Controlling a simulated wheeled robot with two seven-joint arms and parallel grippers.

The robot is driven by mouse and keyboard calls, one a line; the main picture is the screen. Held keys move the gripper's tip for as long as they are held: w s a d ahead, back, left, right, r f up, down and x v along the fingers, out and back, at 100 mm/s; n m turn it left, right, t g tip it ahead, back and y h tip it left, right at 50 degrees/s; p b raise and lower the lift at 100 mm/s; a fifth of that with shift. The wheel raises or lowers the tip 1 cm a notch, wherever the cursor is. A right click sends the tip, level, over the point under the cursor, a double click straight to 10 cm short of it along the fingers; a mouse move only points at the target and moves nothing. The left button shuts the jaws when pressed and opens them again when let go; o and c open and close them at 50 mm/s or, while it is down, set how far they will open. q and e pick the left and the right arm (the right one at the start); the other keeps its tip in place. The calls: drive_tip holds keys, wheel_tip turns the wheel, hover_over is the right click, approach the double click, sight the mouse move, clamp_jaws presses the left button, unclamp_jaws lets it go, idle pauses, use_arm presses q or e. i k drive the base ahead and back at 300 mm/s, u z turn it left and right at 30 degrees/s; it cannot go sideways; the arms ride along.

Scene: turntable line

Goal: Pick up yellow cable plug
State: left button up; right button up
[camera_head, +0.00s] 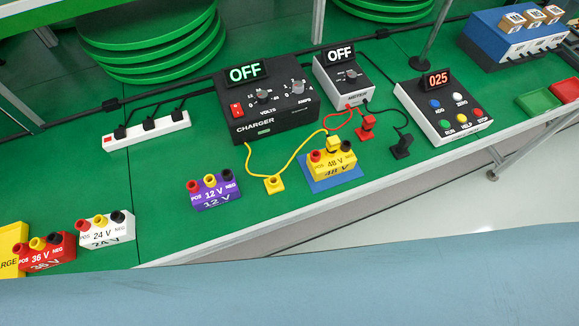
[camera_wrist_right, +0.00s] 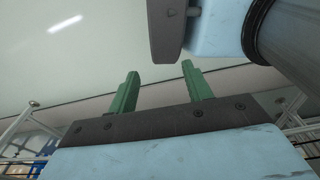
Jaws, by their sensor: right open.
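Neither gripper shows in the head view. My left gripper is out of sight.
A red plug (camera_head: 366,127) and a black plug (camera_head: 402,146) lie near the meter (camera_head: 343,78). The 48 V block stands on a blue pad (camera_head: 316,185). White 24 V (camera_head: 106,231) and red 36 V (camera_head: 46,254) blocks stand left. The button box (camera_head: 442,110) is right.

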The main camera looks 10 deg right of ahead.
sight(333, 143)
drive_tip(key=u, duration=2.45)
drive_tip(key=k, duration=1.35)
drive_tip(key=z, duration=0.85)
drive_tip(key=i, duration=0.5)
drive_tip(key=z, duration=0.05)
